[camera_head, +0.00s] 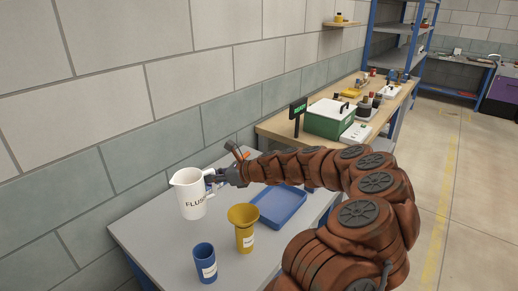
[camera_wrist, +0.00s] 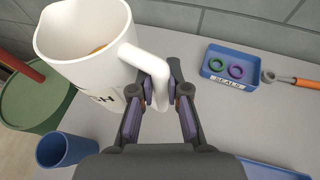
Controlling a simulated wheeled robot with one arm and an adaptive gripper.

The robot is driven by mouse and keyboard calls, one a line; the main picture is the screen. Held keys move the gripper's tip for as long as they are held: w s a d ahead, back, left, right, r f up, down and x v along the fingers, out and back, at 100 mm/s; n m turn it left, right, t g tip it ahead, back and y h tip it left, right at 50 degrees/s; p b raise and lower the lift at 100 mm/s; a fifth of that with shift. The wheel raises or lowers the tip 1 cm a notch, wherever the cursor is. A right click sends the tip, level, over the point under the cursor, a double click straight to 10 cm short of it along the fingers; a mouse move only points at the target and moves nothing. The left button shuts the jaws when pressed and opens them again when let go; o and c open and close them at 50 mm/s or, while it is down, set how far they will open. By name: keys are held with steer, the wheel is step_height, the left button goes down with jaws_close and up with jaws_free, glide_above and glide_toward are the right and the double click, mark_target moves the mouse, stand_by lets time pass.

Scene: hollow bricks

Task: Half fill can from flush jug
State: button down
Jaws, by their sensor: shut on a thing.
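The white jug (camera_head: 190,200) marked FLUSH is over the grey table's far left part, roughly upright. My gripper (camera_head: 214,179) is shut on its handle, which also shows in the wrist view (camera_wrist: 151,62). Some orange shows inside the jug (camera_wrist: 75,75); its level is unclear. I cannot tell whether the jug touches the table. A blue open cup (camera_head: 205,261) with a white label stands nearer me; it also shows in the wrist view (camera_wrist: 63,151). A yellow vessel with a funnel-like top (camera_head: 244,230) stands right of it. I cannot read their labels or tell which is the can.
A blue tray (camera_head: 262,215) lies right of the yellow vessel. The wrist view shows a small blue tray of rings (camera_wrist: 218,73), an orange-handled tool (camera_wrist: 300,82) and a green drum (camera_wrist: 35,108). A block wall (camera_head: 100,150) runs behind the table.

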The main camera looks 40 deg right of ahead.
steer(key=s+d+r+n+g+y+p, duration=0.1)
steer(key=s+d+r, duration=0.2)
steer(key=d, duration=0.3)
steer(key=s+d+r+n+g+y+p, duration=0.1)
steer(key=s+d+r+n, duration=0.1)
steer(key=s+d+r, duration=0.2)
steer(key=d, duration=0.2)
steer(key=shift+s+d+r+n+y, duration=0.3)
steer(key=shift+r+y, duration=0.1)
steer(key=shift+f+b, duration=0.1)
steer(key=shift+b, duration=0.5)
steer(key=n+b, duration=0.1)
steer(key=b, duration=0.5)
steer(key=shift+w+d+n+t+h, duration=0.15)
steer(key=shift+w+n+t+h, duration=0.15)
steer(key=shift+n+t, duration=0.1)
steer(key=shift+r, duration=0.3)
steer(key=shift+b, duration=0.4)
